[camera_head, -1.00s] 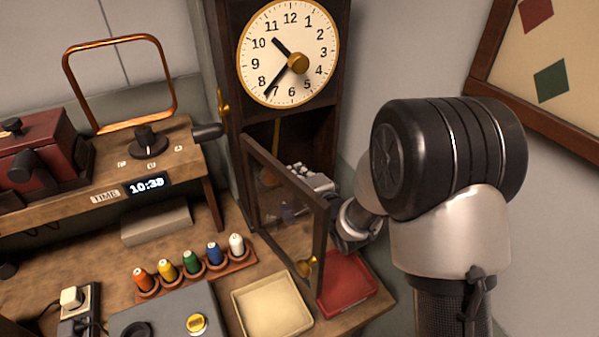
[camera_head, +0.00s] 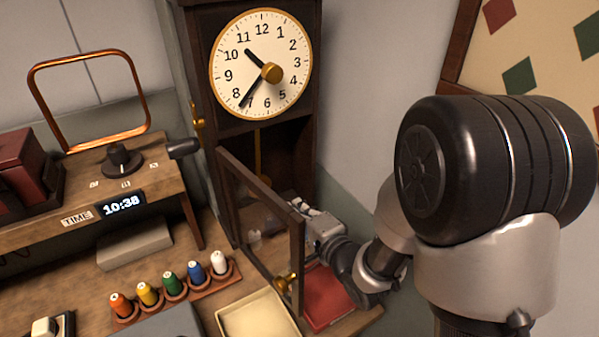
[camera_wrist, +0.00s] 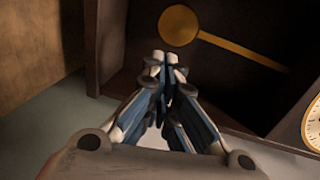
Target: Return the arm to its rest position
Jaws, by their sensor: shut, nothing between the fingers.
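My gripper (camera_head: 297,208) is at the right of the open door of the tall dark clock, partly behind the door's frame in the head view. In the wrist view my gripper's fingertips (camera_wrist: 165,58) are together with nothing between them. They point toward the clock's lower case, where a brass pendulum disc (camera_wrist: 178,25) on a rod shows. The clock's dark case (camera_head: 190,60) and its white face (camera_head: 240,50) stand at the back. My arm comes in from the right, bent at a large black joint.
The open glass door (camera_head: 302,255) with its brass knob stands close beside my gripper. A red tray (camera_head: 325,300) lies below it, with a cream tray (camera_head: 258,318) to the left. Several thread spools (camera_head: 172,285) stand on the bench. The wall is at the right.

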